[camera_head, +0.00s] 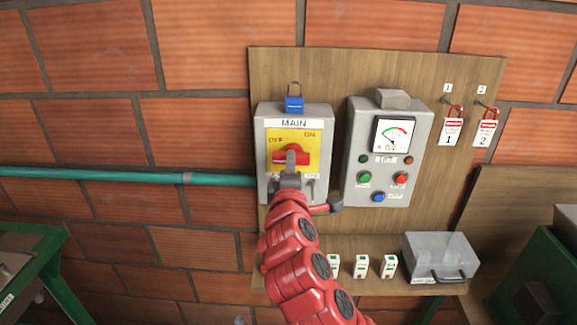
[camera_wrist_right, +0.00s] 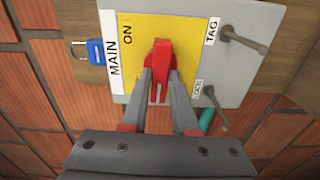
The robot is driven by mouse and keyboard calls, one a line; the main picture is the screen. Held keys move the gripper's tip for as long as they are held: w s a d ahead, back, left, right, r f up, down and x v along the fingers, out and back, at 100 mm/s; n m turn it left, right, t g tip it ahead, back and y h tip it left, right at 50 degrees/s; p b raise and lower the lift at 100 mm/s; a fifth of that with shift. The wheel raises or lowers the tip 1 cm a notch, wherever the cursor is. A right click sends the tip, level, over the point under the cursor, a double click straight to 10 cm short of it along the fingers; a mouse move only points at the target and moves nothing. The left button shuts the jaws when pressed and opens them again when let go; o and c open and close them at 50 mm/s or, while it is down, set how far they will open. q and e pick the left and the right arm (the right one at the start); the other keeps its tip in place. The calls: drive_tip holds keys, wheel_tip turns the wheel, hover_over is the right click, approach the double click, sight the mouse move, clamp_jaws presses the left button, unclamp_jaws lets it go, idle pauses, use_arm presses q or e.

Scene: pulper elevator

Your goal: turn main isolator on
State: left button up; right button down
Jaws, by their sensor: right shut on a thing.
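The main isolator (camera_head: 265,185) is a grey box with a MAIN label and a yellow plate (camera_head: 309,150) marked OFF at left and ON at right. Its red handle (camera_head: 301,158) lies roughly level across the plate. My right gripper (camera_head: 291,172) reaches it from below. In the right wrist view the red handle (camera_wrist_right: 163,52) sits between the two fingers of my right gripper (camera_wrist_right: 159,85), which are shut on it. The OFF word is hidden in that view, and ON shows. My left gripper is not in view.
A blue padlock (camera_head: 294,104) hangs above the box. A meter box (camera_head: 355,140) with buttons stands close on the right. Red tags (camera_head: 451,131) hang on hooks further right.

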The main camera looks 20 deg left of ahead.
drive_tip(key=shift+w+d+f+m+b, duration=0.1)
drive_tip(key=shift+m+b, duration=4.35)
drive_tip(key=shift+b, duration=0.75)
drive_tip(key=shift+f+m+b, duration=0.1)
drive_tip(key=shift+m+b, duration=4.35)
drive_tip(key=shift+b, duration=0.75)
drive_tip(key=c, duration=0.7)
unclamp_jaws()
drive_tip(key=shift+r, duration=0.2)
